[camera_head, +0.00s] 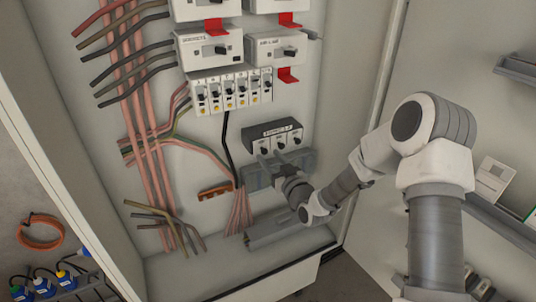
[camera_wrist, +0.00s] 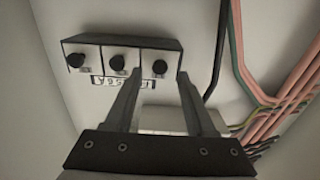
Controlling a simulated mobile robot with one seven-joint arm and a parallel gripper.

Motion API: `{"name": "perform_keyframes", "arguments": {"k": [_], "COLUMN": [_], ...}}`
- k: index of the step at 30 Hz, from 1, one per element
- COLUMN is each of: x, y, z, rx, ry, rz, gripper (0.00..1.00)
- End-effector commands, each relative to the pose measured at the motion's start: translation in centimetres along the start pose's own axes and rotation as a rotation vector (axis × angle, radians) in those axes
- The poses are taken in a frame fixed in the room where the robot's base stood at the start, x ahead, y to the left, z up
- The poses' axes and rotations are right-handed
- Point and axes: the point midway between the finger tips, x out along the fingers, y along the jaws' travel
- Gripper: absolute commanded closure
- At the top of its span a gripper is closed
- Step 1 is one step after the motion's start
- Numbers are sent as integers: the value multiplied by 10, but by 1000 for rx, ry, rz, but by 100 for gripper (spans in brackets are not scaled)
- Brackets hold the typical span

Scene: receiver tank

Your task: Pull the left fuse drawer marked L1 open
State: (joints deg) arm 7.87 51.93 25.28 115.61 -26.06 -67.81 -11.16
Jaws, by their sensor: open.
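The fuse block (camera_head: 272,133) is a dark grey housing with three pale drawers in a row, each with a black knob. The left drawer (camera_head: 263,150) sits flush with its neighbours. The wrist view is turned round, so this drawer appears there at the right end (camera_wrist: 160,68). My gripper (camera_head: 271,158) is open in front of it. In the wrist view its fingertips (camera_wrist: 158,76) lie on either side of that drawer's knob, with a gap visible to each side. Whether they reach the knob's depth I cannot tell. The L1 marking is too small to read.
A grey rail (camera_head: 250,180) runs behind my gripper below the block. A black cable (camera_head: 226,135) and pink cables (camera_head: 240,210) pass to its left. Breakers (camera_head: 230,90) sit above. The cabinet's right wall (camera_head: 355,80) stands near my arm.

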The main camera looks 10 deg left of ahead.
Motion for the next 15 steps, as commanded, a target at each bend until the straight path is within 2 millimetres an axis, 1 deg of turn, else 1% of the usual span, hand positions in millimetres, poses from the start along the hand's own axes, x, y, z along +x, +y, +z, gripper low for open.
{"name": "perform_keyframes", "arguments": {"k": [1, 3, 6, 15], "x": [6, 13, 18, 21], "y": [0, 0, 0, 0], "z": [0, 0, 0, 0], "rx": [1, 0, 0, 0], "ry": [0, 1, 0, 0], "rz": [0, 0, -1, 0], "gripper": [45, 45, 45, 45]}}
